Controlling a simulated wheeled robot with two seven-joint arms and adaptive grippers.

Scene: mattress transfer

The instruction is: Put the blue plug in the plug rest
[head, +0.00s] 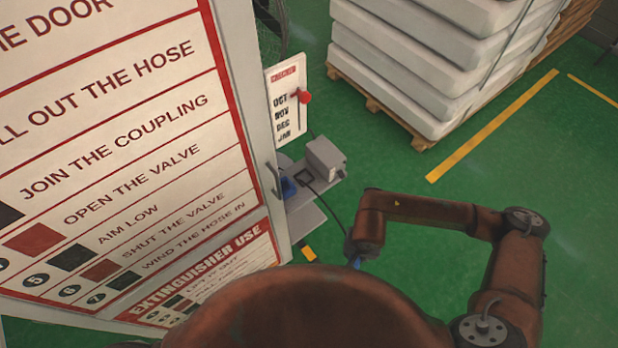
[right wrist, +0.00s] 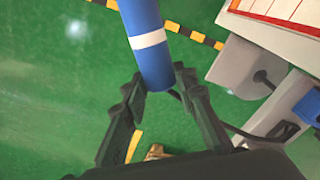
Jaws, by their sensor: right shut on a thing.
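The blue plug (right wrist: 150,45) is a blue cylinder with a white band, held between the fingers of my right gripper (right wrist: 158,86) in the right wrist view. In the head view my right gripper (head: 353,250) is small, with a bit of blue below it; it is apart from the grey shelf, to its lower right. On the shelf are a grey box (head: 325,158), a dark square (head: 304,178) and a blue piece (head: 288,187); the blue piece also shows in the right wrist view (right wrist: 309,107). I cannot tell which part is the plug rest. My left gripper is out of view.
A tall white sign panel (head: 120,150) fills the left. A calendar board (head: 288,105) with a red knob (head: 305,97) stands above the shelf. A dark cable (head: 328,208) runs from the shelf toward my gripper. Stacked mattresses (head: 425,60) sit behind; green floor is clear at right.

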